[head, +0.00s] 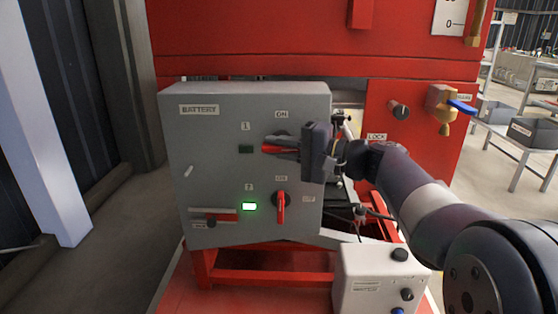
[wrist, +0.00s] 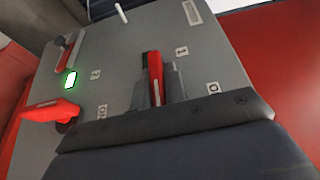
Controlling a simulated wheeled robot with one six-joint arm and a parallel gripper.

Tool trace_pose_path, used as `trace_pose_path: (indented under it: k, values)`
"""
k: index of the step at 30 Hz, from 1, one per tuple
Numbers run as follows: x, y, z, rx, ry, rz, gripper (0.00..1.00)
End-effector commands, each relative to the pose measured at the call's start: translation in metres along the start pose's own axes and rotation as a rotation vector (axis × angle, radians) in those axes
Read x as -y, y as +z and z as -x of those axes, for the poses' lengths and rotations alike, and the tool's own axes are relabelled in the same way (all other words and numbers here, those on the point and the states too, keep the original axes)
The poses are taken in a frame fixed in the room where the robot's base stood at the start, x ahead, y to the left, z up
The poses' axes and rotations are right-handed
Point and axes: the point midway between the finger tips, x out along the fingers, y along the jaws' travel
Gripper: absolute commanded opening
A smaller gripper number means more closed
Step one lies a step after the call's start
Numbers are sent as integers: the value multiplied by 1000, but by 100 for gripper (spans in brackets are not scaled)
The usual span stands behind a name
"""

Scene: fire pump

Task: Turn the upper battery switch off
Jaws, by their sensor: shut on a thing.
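The grey battery box (head: 215,130) faces me in the head view. Its upper switch has a red handle (head: 275,149) that lies about level, pointing left toward the dark lamp (head: 246,149) under label 1. My gripper (head: 290,147) reaches in from the right and is shut on this handle. In the wrist view the red handle (wrist: 155,77) sits between the grey fingers (wrist: 160,88). The switch's base is hidden by my gripper. The lower switch's red handle (head: 281,209) hangs upright, apart from my gripper, beside a lit green lamp (head: 250,206). It also shows in the wrist view (wrist: 48,111).
A white control box (head: 375,284) with knobs stands at lower right, below my arm. A red cabinet (head: 260,40) rises behind the battery box. A brass valve with a blue lever (head: 461,106) sticks out at right. The floor at left (head: 120,215) is clear.

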Motion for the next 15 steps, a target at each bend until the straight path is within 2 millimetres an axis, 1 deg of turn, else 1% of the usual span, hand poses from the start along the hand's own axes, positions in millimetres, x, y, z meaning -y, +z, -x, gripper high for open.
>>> trace_pose_path:
  k: [1,15]
  values:
    - [-4,0,0,1,-10,-4,0]
    - [0,0,0,1,-43,-21,0]
